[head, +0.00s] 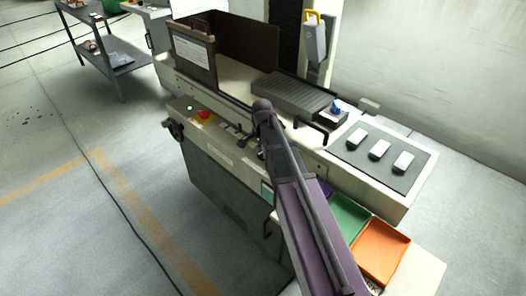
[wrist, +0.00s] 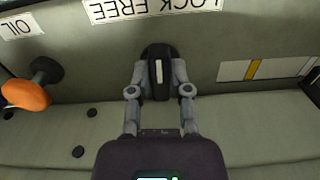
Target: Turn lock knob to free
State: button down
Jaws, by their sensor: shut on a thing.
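The lock knob (wrist: 158,71) is a dark rounded knob with a white pointer line, set on the grey-green machine panel. Its pointer line runs nearly straight up and down in the wrist view. A white label (wrist: 150,8) with LOCK and FREE sits above it, partly cut off by the picture edge. My gripper (wrist: 159,88) has one grey finger on each side of the knob and is shut on it.
In the head view, green (head: 347,218) and orange (head: 381,250) trays lie at the machine's front right. Open floor is at the left.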

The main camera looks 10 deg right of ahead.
jog(key=n, duration=0.4)
jog(key=shift+w+d+n, duration=0.1)
jog(key=shift+n, duration=0.2)
jog(key=n, duration=0.5)
jog(key=shift+d, duration=0.1)
jog(key=c, duration=0.6)
grip_release()
jog(key=shift+o, duration=0.2)
jog(key=shift+r, duration=0.15)
